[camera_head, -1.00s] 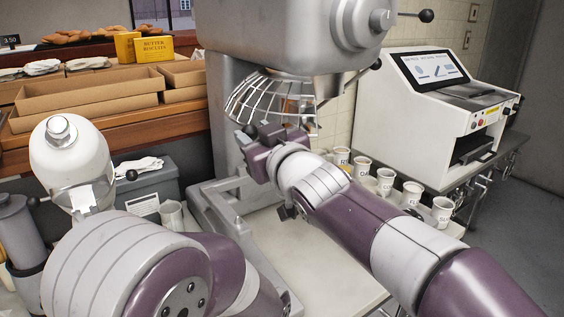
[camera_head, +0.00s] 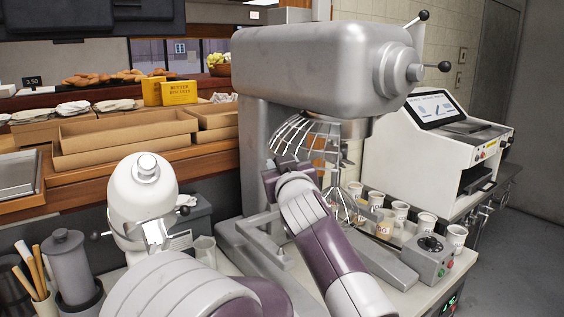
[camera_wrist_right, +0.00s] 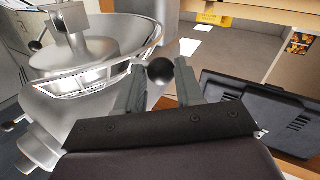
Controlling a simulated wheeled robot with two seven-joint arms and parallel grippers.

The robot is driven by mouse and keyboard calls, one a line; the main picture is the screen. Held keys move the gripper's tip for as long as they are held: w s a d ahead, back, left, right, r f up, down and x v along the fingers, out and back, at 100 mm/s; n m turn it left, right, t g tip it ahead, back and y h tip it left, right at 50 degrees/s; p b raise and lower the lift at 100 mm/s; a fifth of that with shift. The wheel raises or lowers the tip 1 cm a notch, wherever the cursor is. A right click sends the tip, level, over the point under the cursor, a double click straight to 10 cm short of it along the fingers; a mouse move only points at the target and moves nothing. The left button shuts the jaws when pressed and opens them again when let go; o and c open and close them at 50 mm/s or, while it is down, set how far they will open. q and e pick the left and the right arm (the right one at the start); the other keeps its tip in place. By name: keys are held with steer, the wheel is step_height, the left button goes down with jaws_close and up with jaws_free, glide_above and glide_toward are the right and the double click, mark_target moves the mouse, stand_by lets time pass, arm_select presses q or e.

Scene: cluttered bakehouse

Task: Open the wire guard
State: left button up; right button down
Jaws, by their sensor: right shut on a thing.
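The wire guard (camera_head: 302,130) is a cage of pale metal bars under the head of the big grey mixer (camera_head: 325,75). Its bars show on the left and front; a wire whisk (camera_head: 342,200) hangs below the head to the right. My right gripper (camera_head: 290,168) is at the guard's lower left edge. In the right wrist view, my right gripper (camera_wrist_right: 162,80) has its fingers on either side of a black ball knob (camera_wrist_right: 160,69), shut on it. The knob's join to the guard is hidden. My left arm shows at the bottom left, but its gripper is out of view.
A small white mixer (camera_head: 140,195) stands at the left. Several paper cups (camera_head: 426,224) and a grey control box (camera_head: 428,258) sit right of the big mixer. A white machine with a screen (camera_head: 440,150) is behind them. Cardboard trays (camera_head: 120,135) line the back counter.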

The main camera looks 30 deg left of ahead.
steer(key=shift+w+d+r, duration=0.2)
steer(key=shift+w+r, duration=0.05)
steer(key=shift+r, duration=0.2)
steer(key=c, duration=1.1)
jaws_free()
steer(key=shift+r, duration=0.1)
steer(key=shift+o, duration=1.4)
steer(key=shift+w, duration=0.25)
steer(key=shift+w+f, duration=0.15)
steer(key=shift+f, duration=0.35)
steer(key=shift+d+f, duration=0.1)
